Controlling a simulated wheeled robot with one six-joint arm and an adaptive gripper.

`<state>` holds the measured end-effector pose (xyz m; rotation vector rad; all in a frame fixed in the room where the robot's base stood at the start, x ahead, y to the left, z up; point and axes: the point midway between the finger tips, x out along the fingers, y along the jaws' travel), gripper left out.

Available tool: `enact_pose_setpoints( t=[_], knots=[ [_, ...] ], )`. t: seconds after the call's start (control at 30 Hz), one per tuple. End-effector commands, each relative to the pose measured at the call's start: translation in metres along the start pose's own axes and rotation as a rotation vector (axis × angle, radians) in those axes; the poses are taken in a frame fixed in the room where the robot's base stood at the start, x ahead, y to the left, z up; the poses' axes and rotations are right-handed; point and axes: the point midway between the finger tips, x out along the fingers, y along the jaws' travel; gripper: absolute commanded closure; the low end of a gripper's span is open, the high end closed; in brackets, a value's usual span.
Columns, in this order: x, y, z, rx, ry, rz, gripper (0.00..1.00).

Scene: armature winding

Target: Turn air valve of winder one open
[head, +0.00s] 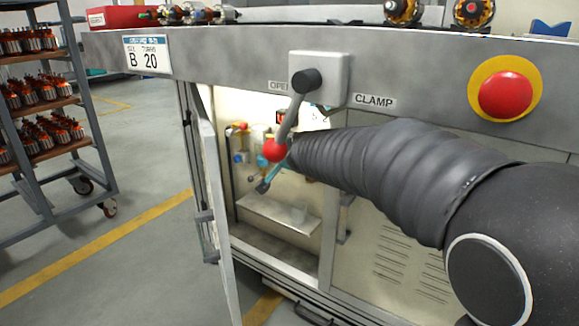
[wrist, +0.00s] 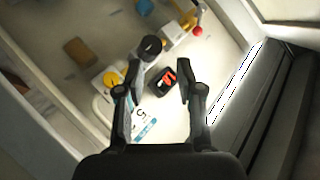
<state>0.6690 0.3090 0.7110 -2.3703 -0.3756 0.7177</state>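In the wrist view my gripper (wrist: 158,66) is open, its two fingers apart with nothing between them. Beyond them is the cabinet's inner panel. It bears a black round knob (wrist: 150,47), a yellow round part (wrist: 113,78), a dark box with red digits (wrist: 165,81), and a yellow part (wrist: 190,14) near a red ball (wrist: 198,31). I cannot tell which of these is the air valve. In the head view my arm reaches into the open cabinet (head: 285,215). The clamp lever and arm hide much of the gripper and panel there.
A red button (head: 505,95) is at the right. A rack (head: 50,125) stands left, with clear floor between.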

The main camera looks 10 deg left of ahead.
Motion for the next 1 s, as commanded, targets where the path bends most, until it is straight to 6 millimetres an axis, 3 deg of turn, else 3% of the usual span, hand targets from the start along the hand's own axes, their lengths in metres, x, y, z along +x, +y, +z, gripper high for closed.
enact_pose_setpoints(
  t=[0.2,0.5,1.0],
  knots=[
    [-0.035,0.017,0.003,0.01,-0.058,0.042,0.63],
    [-0.068,0.037,0.011,0.024,-0.118,0.088,0.63],
    [-0.076,0.042,0.015,0.027,-0.134,0.1,0.63]
  ],
)
